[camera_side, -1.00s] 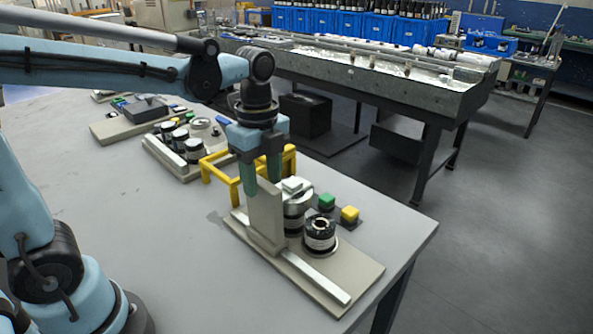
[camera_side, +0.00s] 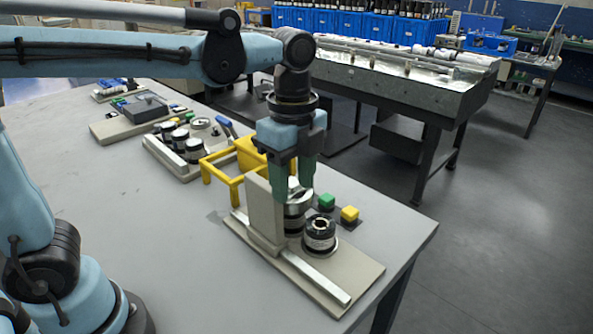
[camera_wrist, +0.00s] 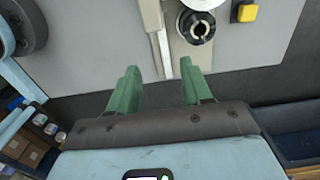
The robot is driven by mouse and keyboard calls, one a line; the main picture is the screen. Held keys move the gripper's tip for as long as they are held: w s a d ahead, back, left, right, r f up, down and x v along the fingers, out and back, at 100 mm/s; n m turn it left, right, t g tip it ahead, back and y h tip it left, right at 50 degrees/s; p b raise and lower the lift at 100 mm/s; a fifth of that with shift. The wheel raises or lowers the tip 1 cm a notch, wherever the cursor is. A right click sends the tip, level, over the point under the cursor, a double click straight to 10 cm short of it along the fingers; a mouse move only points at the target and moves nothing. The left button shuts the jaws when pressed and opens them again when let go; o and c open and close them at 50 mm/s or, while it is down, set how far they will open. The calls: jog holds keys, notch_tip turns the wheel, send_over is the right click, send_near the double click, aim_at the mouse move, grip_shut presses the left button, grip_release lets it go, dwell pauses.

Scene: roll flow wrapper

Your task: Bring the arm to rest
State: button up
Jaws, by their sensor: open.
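My gripper (camera_side: 293,190) has green fingers and hangs pointing down in the side view, over the back of the wrapper station near its upright beige plate (camera_side: 264,212). In the wrist view my gripper (camera_wrist: 160,88) is open, with nothing between its fingers. A silver and black roll (camera_side: 297,212) stands behind the fingers and is partly hidden by them. Whether the fingers touch anything is unclear.
A yellow frame (camera_side: 222,178) stands just left of my gripper. Green (camera_side: 326,202) and yellow (camera_side: 349,214) buttons sit to the right. More stations with rolls (camera_side: 180,140) lie further back. The left and front of the grey table (camera_side: 130,215) are clear.

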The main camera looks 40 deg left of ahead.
notch_tip(320, 180, up, 10)
jog(key=shift+r, duration=0.2)
dwell(0.3)
dwell(0.9)
